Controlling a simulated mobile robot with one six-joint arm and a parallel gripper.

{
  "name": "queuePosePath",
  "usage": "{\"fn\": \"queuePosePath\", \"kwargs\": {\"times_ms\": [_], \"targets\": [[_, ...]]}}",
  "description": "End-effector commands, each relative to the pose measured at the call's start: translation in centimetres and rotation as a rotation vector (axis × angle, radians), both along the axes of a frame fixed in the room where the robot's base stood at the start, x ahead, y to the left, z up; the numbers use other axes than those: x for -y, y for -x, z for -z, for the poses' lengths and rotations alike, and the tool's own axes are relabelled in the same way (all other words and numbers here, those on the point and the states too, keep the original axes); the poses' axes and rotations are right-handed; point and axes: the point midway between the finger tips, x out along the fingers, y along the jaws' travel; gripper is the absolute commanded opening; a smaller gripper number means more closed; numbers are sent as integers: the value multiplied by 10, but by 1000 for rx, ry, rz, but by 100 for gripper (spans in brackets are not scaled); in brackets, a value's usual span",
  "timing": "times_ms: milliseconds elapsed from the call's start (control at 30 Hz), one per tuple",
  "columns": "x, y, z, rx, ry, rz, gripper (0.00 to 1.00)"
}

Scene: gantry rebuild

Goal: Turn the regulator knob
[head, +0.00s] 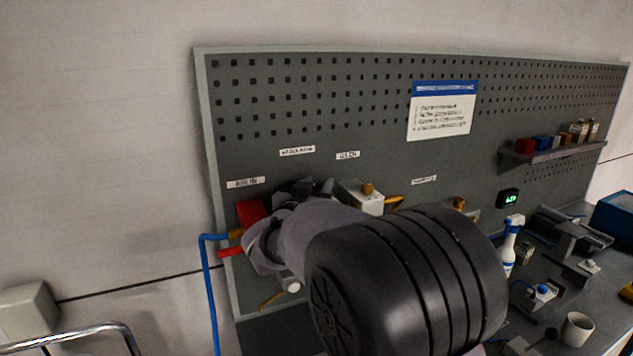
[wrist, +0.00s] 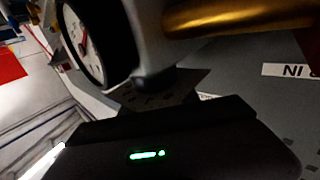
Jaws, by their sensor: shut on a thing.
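The regulator shows close up in the wrist view as a grey body (wrist: 150,40) with a round dial gauge (wrist: 85,42) at its left, white-faced with a red needle. The regulator knob is mostly hidden at the dark underside of that body, between the jaws. My gripper (wrist: 165,97) is shut on it, its dark housing with green lights filling the bottom of the view. In the head view my gripper (head: 316,188) is at the pegboard, largely hidden behind my arm, and the regulator cannot be made out there.
A brass pipe (wrist: 235,14) runs beside the regulator. On the pegboard (head: 350,85), a red block (head: 251,212) with a blue hose (head: 207,270) is left of my gripper, and a pale box (head: 362,198) is right. A spray bottle (head: 511,243) and a cup (head: 577,328) stand on the bench.

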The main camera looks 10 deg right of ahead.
Motion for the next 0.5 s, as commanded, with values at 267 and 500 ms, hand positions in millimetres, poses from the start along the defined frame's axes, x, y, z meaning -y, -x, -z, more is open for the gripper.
{"fn": "queuePosePath", "kwargs": {"times_ms": [267,500], "targets": [[0,0,-1,4,0,4,0],[0,0,-1,4,0,4,59]]}}
